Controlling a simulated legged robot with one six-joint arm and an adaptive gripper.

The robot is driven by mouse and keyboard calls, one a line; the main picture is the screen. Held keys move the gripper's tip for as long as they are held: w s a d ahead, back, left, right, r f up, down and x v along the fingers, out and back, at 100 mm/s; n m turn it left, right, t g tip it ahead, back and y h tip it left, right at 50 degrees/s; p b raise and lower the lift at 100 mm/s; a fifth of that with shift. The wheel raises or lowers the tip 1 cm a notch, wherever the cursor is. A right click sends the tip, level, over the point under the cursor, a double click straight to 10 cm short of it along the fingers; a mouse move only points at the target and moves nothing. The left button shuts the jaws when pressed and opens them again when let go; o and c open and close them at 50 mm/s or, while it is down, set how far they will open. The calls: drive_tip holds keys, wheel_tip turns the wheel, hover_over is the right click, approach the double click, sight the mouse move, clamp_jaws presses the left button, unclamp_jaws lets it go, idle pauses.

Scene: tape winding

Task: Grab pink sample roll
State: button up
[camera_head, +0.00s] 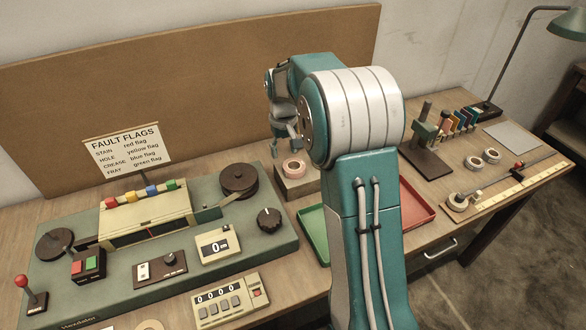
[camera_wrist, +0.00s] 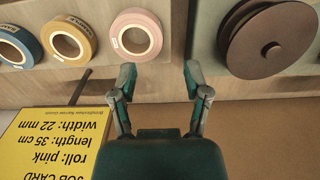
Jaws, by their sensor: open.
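The pink sample roll (camera_wrist: 155,35) lies flat at the top of the wrist view, ahead of my fingertips and nearer the left one. In the head view the pink roll (camera_head: 294,168) shows on a wooden block. My gripper (camera_wrist: 160,73) is open and empty, its two fingers spread apart, with a clear gap to the roll in the picture. In the head view my gripper (camera_head: 290,148) hangs above and just behind the roll, partly hidden by my arm. A yellow roll (camera_wrist: 88,40) and a blue roll (camera_wrist: 34,42) lie in a row left of the pink one.
A dark reel (camera_wrist: 285,40) stands right of the roll; it also shows on the green machine (camera_head: 240,178). A yellow job card (camera_wrist: 60,140) reads pink, 35 cm, 22 mm. A green tray (camera_head: 312,225) and red tray (camera_head: 416,205) flank my arm. A backboard (camera_head: 190,75) stands behind.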

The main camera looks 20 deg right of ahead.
sight(286, 168)
drive_tip(key=shift+a+f, duration=0.1)
drive_tip(key=shift+f, duration=0.7)
drive_tip(key=f, duration=0.3)
drive_tip(key=d+f, duration=0.1)
drive_tip(key=f, duration=0.1)
drive_tip(key=shift+w, duration=0.15)
drive_tip(key=shift+a+f, duration=0.15)
drive_tip(key=shift+f, duration=0.4)
drive_tip(key=shift+a, duration=0.1)
clamp_jaws()
